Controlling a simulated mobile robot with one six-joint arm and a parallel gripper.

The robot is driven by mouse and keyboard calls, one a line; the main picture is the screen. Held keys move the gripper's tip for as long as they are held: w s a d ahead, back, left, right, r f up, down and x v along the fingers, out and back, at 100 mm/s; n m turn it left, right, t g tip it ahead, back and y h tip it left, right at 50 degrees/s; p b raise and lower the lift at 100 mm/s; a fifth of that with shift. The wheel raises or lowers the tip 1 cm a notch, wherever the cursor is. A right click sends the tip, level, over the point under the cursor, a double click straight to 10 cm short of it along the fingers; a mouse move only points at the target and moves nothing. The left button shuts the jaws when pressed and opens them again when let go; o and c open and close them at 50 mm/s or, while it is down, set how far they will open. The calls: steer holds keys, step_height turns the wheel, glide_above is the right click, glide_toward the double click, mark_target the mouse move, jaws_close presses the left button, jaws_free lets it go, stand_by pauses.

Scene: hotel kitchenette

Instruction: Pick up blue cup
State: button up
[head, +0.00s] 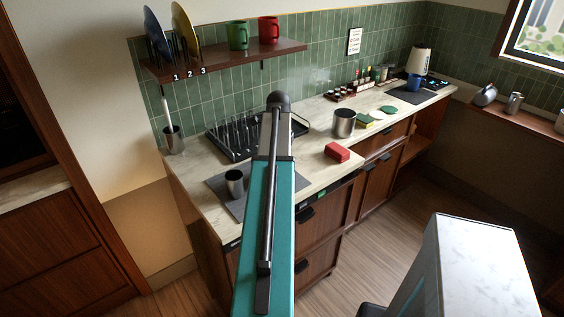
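A blue cup (414,83) stands at the far right end of the counter, by the dark mat (404,96) and near the white kettle (420,61). It is small in the head view, and its handle side is hard to make out. My teal arm rises through the middle of the view, far from the cup. I cannot make out my gripper or its fingers.
A dish rack (235,147) is behind my arm. Wooden floor (400,215) is open at right.

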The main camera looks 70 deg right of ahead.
jaws_close()
stand_by(0.3)
steer(key=shift+r, duration=0.15)
steer(key=shift+d+r+b, duration=0.1)
steer(key=shift+r+b, duration=0.65)
steer(key=shift+r, duration=0.8)
steer(key=s+a+r+b, duration=0.1)
steer(key=s+a+b, duration=0.2)
steer(key=s+a, duration=0.7)
steer(key=shift+s+a+r, duration=0.25)
steer(key=shift+s+r, duration=0.05)
steer(key=shift+s, duration=0.75)
steer(key=shift+w, duration=0.1)
